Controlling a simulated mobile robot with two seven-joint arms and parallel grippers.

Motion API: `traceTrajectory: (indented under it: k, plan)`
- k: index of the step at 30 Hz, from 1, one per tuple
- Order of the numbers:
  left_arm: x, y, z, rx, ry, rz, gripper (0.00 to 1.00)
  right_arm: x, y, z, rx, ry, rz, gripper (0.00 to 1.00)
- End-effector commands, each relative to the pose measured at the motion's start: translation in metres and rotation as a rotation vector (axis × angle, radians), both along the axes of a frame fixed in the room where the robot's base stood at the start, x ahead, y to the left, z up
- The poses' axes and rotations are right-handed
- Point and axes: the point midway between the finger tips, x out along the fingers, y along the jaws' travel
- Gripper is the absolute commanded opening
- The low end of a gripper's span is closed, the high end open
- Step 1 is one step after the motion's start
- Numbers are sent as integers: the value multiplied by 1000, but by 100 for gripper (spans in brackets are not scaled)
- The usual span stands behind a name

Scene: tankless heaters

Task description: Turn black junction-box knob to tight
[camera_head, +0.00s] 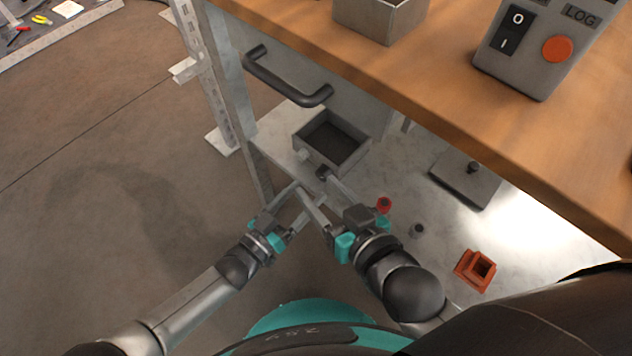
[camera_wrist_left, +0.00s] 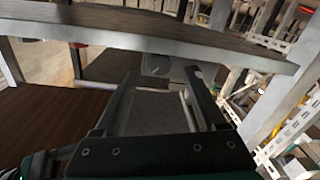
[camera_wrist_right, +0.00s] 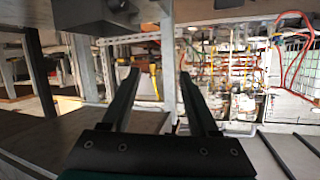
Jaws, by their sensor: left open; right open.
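The grey open-topped junction box (camera_head: 354,151) sits on the lower shelf under the bench. A small black knob (camera_head: 322,173) is on its near side, right of a pale fitting (camera_head: 304,155). The knob also shows at the top of the right wrist view (camera_wrist_right: 118,5). My right gripper (camera_head: 315,183) is open and empty, its fingertips close to the knob; I cannot tell whether they touch it. My left gripper (camera_head: 308,192) is open and empty, just in front of the box. The fingers of both grippers overlap in the head view. The knob's marking is not readable.
A grey plate with a black knob (camera_head: 466,183), a black cap (camera_head: 417,230), a red knob (camera_head: 383,204) and an orange square part (camera_head: 475,270) are to the right. The wooden bench top (camera_head: 440,95) overhangs the shelf. A drawer handle (camera_head: 285,82) and a metal post (camera_head: 222,75) stand left.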

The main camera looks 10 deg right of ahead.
Motion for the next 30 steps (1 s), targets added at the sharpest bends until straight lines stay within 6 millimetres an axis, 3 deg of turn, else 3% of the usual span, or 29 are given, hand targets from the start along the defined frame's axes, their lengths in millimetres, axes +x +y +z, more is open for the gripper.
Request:
traceTrajectory:
  k: [15,28,30]
  plan:
    - [27,-30,0,-1,-1,1,73,-9,15,16,142,-214,-7,61]
    - [29,-34,0,-1,-1,0,73,-11,16,19,159,-242,-10,61]
    - [29,-34,0,-1,-1,0,67,-11,16,19,159,-242,-10,61]
